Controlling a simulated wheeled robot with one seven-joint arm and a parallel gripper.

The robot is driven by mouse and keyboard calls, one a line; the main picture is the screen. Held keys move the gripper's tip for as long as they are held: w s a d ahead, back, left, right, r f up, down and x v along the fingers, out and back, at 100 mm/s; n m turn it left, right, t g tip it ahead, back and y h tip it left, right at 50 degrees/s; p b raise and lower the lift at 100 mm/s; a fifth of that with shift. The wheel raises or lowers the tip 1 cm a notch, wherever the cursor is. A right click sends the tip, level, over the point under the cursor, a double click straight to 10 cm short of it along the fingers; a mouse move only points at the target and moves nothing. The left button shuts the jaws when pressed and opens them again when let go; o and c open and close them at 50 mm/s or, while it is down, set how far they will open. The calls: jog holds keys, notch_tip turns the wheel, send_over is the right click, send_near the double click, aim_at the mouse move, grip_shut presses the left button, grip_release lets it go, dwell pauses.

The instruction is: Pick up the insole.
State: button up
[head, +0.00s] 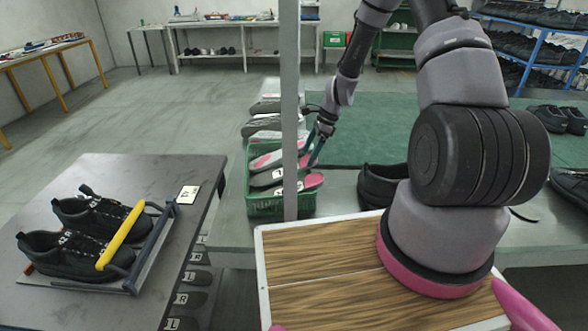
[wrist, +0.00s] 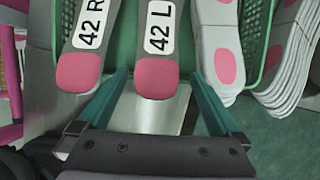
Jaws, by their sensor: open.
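Several grey insoles with pink heel patches lie in a green crate (head: 262,208) in the head view. In the wrist view, an insole labelled 42 L (wrist: 157,45) has its pink heel end pointing at my gripper. An insole labelled 42 R (wrist: 88,40) lies to its left. My gripper (wrist: 158,76) is open, with one teal finger on each side of the 42 L heel as seen in the wrist view. I cannot tell the height gap. In the head view my gripper (head: 314,152) is over the crate's right side. A post hides part of the crate.
More pale insoles (wrist: 218,55) are stacked to the right in the wrist view. A grey post (head: 290,100) stands in front of the crate. Black shoes (head: 383,184) stand on the bench to the right. A table (head: 150,170) at left holds two shoes in a yellow-handled frame.

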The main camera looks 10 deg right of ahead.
aim_at(306, 161)
jog(key=x, duration=0.5)
jog(key=shift+s+f, duration=0.15)
jog(key=shift+s, duration=0.05)
jog(key=c, duration=1.2)
jog(key=shift+c, duration=0.2)
